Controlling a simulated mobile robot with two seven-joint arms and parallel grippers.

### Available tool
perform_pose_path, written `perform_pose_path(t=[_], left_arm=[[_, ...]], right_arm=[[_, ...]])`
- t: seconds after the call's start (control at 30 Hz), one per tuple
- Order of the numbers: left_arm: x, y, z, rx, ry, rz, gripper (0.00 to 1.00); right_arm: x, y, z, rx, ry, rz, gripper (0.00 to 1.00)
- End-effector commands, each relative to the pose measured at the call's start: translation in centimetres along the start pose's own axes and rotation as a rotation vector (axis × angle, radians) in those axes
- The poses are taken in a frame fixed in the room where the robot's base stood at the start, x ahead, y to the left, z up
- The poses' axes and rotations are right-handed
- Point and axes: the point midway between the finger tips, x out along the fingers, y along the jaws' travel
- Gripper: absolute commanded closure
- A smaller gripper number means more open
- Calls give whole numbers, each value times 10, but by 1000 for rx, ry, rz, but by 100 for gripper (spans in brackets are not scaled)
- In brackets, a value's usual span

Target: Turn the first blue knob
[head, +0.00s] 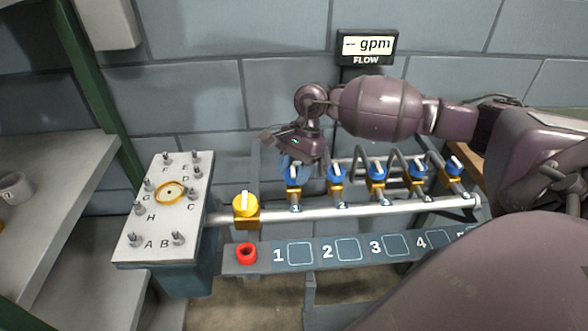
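A row of several blue knobs sits on brass valves along a grey pipe. The first blue knob (293,180) is the leftmost, above the label 1. My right gripper (291,168) reaches in from the right and points down right at this knob, covering its upper part. I cannot tell whether the fingers touch the knob or how far apart they are. The second blue knob (336,173) and the third blue knob (376,172) stand to its right, clear of the gripper. My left gripper does not show.
A yellow knob (245,204) is left of the first blue knob. A red ring (246,253) lies on the numbered panel (265,267) in front. A pegged plate (160,220) with an orange ring (171,191) stands at left. A flow display (367,46) is on the wall.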

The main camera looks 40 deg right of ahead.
Motion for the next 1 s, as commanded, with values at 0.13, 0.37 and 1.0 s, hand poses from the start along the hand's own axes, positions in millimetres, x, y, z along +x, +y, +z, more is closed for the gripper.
perform_pose_path(t=[0.13, 0.37, 1.0], left_arm=[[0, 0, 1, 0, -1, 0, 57], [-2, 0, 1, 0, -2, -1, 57], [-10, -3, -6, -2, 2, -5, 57]], right_arm=[[0, 0, 0, 0, 0, 0, 80], [0, 0, 0, 24, 0, -11, 80], [-2, 2, 1, 468, 0, -196, 80]])
